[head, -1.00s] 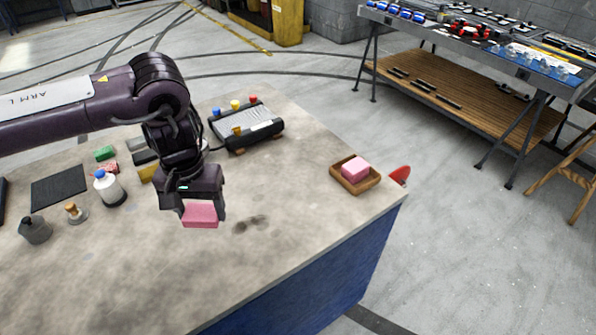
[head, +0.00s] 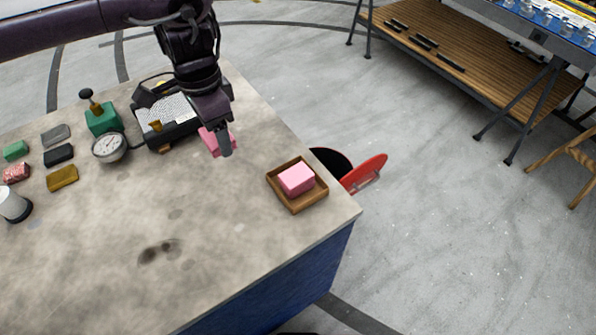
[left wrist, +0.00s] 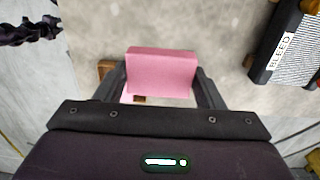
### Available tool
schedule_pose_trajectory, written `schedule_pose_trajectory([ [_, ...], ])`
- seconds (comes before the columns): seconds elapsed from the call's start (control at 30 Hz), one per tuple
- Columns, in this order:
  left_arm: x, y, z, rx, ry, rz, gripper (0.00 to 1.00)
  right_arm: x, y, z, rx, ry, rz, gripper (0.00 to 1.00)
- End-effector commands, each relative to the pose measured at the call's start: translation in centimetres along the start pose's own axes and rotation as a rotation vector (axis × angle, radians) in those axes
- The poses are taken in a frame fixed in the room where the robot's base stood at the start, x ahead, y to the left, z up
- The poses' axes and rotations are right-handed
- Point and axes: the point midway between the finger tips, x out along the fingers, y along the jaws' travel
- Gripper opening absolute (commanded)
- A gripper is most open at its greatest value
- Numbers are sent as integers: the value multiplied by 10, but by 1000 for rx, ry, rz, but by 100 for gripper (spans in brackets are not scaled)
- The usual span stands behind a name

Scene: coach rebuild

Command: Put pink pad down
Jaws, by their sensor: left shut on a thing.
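My left gripper (head: 219,142) is shut on a pink pad (head: 211,142) and holds it above the workbench, left of and behind a wooden tray (head: 293,208). In the left wrist view the held pad (left wrist: 160,74) sits between both fingers. A second pink pad (head: 297,178) lies in the tray. In the left wrist view the tray (left wrist: 105,68) is mostly hidden behind the held pad and fingers. My right gripper is not in view.
A black device (head: 172,108) stands behind my left gripper. A gauge (head: 109,147), a green tool (head: 102,119) and several small blocks stand at the left. A red-lidded bin (head: 365,174) stands past the bench edge. The bench front is clear.

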Motion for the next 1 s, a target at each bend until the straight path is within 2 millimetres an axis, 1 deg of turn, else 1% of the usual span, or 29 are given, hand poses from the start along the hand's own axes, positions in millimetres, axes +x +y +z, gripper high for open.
schedule_pose_trajectory([
  [0.03,-2,1,-6,110,0,-2,41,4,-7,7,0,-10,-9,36],
  [0.1,-7,4,-14,278,0,0,41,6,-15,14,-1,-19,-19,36],
  [0.23,-16,8,-28,591,-2,2,41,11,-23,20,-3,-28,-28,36],
  [0.37,-25,15,-41,904,-2,4,41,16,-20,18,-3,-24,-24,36],
  [0.63,-44,29,-68,1548,-3,4,41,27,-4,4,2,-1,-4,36],
  [1.0,-69,55,-102,2429,-13,-2,41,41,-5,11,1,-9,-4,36],
])
